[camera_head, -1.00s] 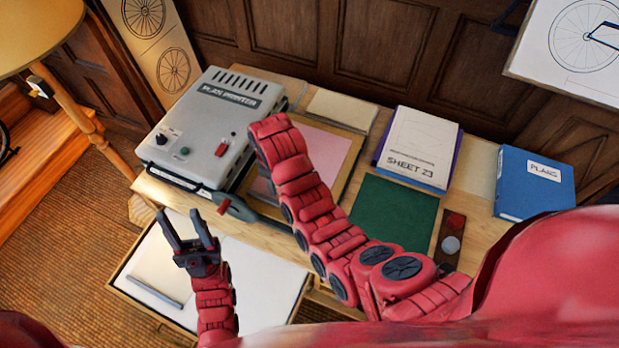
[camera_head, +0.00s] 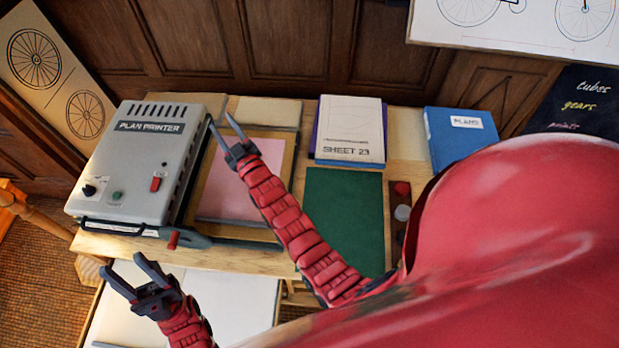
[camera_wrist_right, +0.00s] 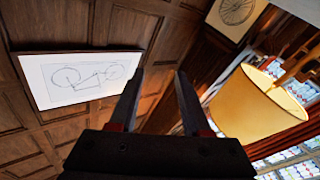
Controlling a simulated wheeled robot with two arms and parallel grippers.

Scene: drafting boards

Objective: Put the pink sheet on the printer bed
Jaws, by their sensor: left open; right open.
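The pink sheet (camera_head: 224,192) lies flat on the tan, framed bed (camera_head: 289,160) at the right side of the grey plan printer (camera_head: 135,165). My right forearm crosses in front of the sheet and hides part of it. My right gripper (camera_head: 221,120) is open and empty, raised with its fingers pointing up towards the wall. In the right wrist view its fingers (camera_wrist_right: 158,76) are apart with nothing between them. My left gripper (camera_head: 122,265) is open and empty, low in front of the printer, over the pale open drawer (camera_head: 235,295).
A dark lever with a red knob (camera_head: 173,240) sticks out at the printer's front. Right of the bed are a green mat (camera_head: 345,215), the Sheet 23 papers (camera_head: 350,125) and a blue Plans binder (camera_head: 458,135). Wood panelling closes off the back.

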